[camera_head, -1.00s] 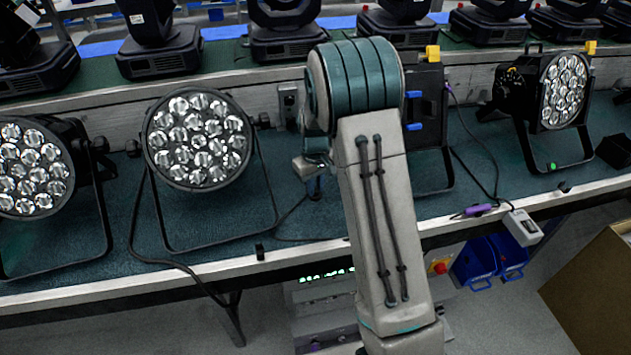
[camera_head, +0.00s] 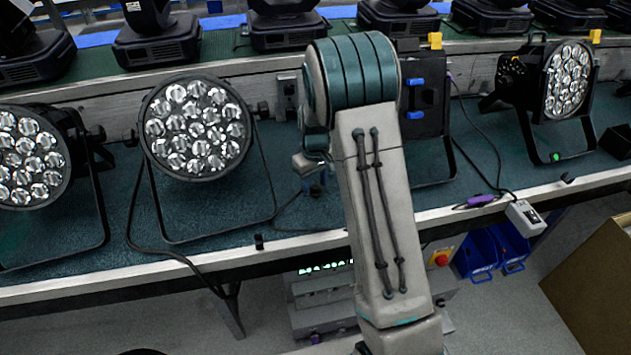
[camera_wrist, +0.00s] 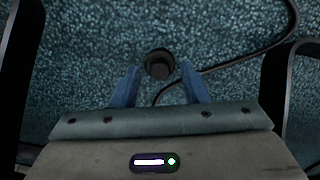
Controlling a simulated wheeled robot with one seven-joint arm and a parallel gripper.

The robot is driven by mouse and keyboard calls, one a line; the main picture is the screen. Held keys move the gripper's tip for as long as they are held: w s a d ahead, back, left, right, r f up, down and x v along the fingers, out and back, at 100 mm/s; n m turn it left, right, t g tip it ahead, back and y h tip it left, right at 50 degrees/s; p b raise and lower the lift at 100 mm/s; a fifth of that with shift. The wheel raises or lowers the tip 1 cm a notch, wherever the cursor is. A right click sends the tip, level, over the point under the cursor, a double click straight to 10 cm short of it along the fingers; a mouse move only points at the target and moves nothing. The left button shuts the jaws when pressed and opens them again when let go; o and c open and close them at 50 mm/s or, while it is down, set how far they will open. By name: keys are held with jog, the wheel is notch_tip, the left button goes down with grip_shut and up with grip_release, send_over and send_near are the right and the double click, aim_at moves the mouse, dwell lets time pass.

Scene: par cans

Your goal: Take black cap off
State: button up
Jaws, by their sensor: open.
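A small dark round piece (camera_wrist: 159,64), which looks like the black cap, is on the teal speckled bench top in the wrist view. It lies just ahead of and between the blue fingertips of my gripper (camera_wrist: 159,86). My gripper is open, with nothing between its fingers, and whether it touches the piece cannot be told. In the head view my gripper (camera_head: 316,187) points down over the bench, left of my arm. A small black piece (camera_head: 259,242) also stands at the bench's front edge.
Par cans with round lamp faces stand to the left (camera_head: 195,127) and right (camera_head: 568,82). A dark cable (camera_wrist: 235,62) runs beside the round piece. Black bracket bars flank the wrist view. Blue bins (camera_head: 490,255) are below the bench (camera_head: 225,215).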

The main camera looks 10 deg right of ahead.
aim_at(315, 186)
notch_tip(315, 186, up, 13)
jog(key=s+r+m+t+p, duration=0.1)
jog(key=s+r+m+p, duration=0.1)
jog(key=s+r, duration=0.9)
jog(key=s+m+t+p, duration=0.1)
jog(key=s+m+p, duration=0.1)
jog(key=s, duration=1.4)
jog(key=shift+s+f+t, duration=0.2)
jog(key=shift+f+t, duration=0.2)
